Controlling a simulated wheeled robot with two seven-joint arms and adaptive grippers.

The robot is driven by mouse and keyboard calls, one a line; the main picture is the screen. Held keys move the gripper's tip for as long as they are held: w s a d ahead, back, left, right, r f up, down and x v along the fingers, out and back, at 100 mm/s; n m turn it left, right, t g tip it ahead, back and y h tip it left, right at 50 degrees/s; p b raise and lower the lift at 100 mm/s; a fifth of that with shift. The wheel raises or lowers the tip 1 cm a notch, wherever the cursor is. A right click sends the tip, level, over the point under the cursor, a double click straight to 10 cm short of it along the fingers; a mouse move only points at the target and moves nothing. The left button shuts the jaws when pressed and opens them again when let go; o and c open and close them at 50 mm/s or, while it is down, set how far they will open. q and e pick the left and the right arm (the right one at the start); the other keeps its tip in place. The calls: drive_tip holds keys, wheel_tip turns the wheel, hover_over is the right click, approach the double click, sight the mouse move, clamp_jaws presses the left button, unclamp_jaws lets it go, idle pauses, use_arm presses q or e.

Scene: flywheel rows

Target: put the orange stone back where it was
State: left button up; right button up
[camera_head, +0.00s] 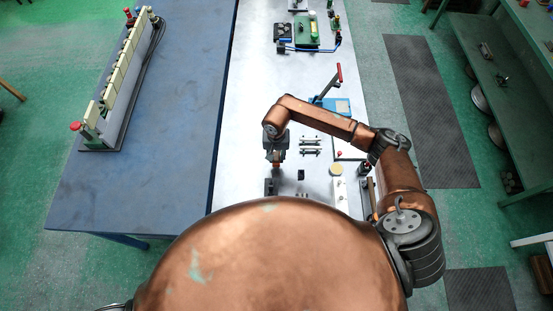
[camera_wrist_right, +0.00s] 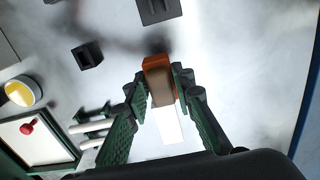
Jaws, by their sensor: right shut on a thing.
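The orange stone (camera_wrist_right: 157,64) is a small block with an orange end, a brownish face and a pale lower part. My right gripper (camera_wrist_right: 160,85) is shut on it, one finger on each side. In the head view the right gripper (camera_head: 275,152) points down over the pale bench, and a bit of the orange stone (camera_head: 276,165) shows under it. A dark grey block (camera_wrist_right: 158,9) lies just beyond the stone; in the head view this dark block (camera_head: 271,187) sits just below the gripper. I cannot tell whether the stone touches the bench. My left gripper is not in view.
A small black block (camera_head: 301,175) lies right of the gripper. Pale rods (camera_head: 310,146), a round yellow-topped tin (camera_head: 336,169) and a white box (camera_head: 340,190) stand further right. A blue device with a red-tipped lever (camera_head: 335,105) is behind. The bench's left strip is clear.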

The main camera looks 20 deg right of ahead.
sight(276, 161)
drive_tip(key=f+p, duration=0.1)
drive_tip(key=f, duration=0.2)
drive_tip(key=shift+w, duration=0.2)
drive_tip(key=shift+d+f+p, duration=0.1)
drive_tip(key=shift+f+p, duration=0.15)
drive_tip(key=shift+p, duration=0.05)
drive_tip(key=shift+f, duration=0.1)
drive_tip(key=shift+f, duration=0.1)
drive_tip(key=o, duration=1)
